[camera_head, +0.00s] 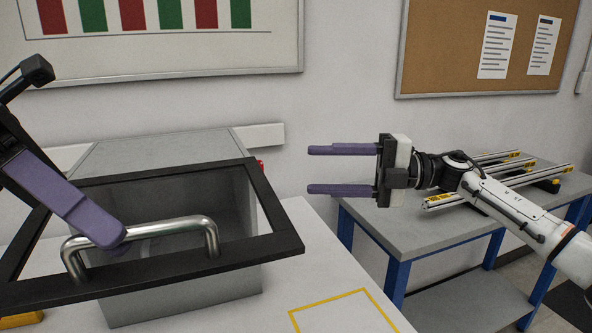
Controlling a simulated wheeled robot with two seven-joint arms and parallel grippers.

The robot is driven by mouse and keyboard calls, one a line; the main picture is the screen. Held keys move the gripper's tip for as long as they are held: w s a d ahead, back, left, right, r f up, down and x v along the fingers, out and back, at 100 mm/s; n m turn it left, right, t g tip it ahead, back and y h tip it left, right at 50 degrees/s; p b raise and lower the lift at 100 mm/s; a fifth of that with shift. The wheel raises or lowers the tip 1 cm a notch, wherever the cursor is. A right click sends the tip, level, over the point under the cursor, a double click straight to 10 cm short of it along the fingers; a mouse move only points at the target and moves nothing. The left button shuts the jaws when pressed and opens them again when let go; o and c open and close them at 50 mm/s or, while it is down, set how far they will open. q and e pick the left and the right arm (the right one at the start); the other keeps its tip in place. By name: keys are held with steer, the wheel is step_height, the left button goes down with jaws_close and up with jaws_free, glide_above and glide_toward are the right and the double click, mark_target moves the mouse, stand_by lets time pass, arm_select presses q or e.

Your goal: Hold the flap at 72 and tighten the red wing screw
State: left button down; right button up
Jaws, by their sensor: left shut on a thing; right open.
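The flap is a black frame (270,247) hinged on a grey box (185,303), tilted open toward me, with a metal bar handle (185,226). My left gripper (118,238), with purple fingers, is shut on the handle near its left part. A small red piece (260,164) shows at the box's back right edge, mostly hidden behind the frame; it may be the red wing screw. My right gripper (312,170) is open and empty, to the right of the box and apart from it, with its fingers pointing left. No angle scale is readable.
The white table (290,285) has a yellow square outline (345,318) at the front right, with clear surface there. A blue-legged grey bench (420,232) with metal rails (530,176) stands behind my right arm. A yellow piece (22,319) lies at the lower left.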

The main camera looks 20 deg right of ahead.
steer(key=shift+v, duration=1.5)
arm_select(q)
steer(key=c, duration=1.7)
jaws_free()
steer(key=shift+c, duration=0.2)
arm_select(e)
steer(key=shift+a, duration=0.1)
arm_select(q)
steer(key=shift+w+a, duration=0.1)
steer(key=shift+w, duration=0.05)
